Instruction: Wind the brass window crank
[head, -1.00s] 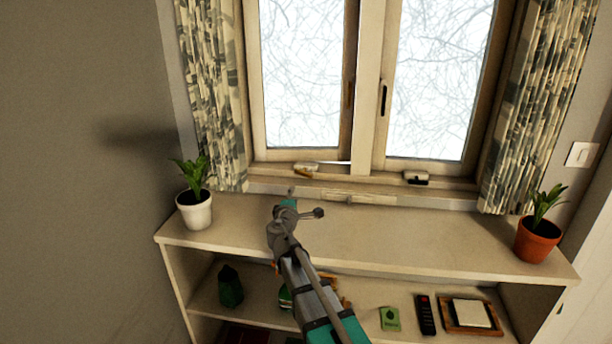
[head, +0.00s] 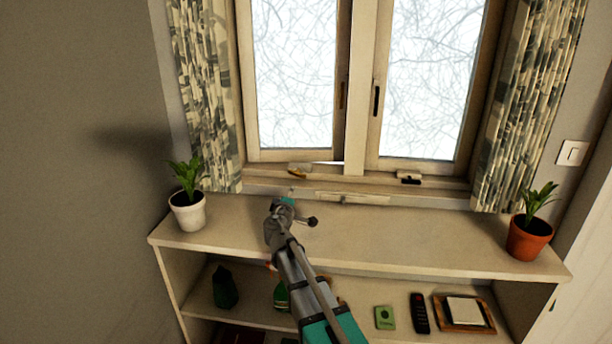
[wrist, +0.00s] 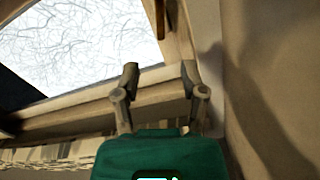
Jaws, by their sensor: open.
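A small pale housing with a brass-coloured crank (head: 298,173) sits on the sill under the left window sash (head: 250,105). A thin bright gap shows at the bottom right of this sash. My gripper (wrist: 160,82) is open and empty in the wrist view, its two fingers spread before the window frame. In the head view its end is just below and in front of the crank, and its fingers are too small to make out. I cannot tell whether it touches anything. The crank is not clearly visible in the wrist view.
A second dark-and-pale fitting (head: 409,178) sits under the right sash. A white-potted plant (head: 187,212) stands left on the shelf unit (head: 420,240), a terracotta-potted plant (head: 529,237) right. Curtains (head: 203,95) flank the window. The shelf top between the plants is mostly clear.

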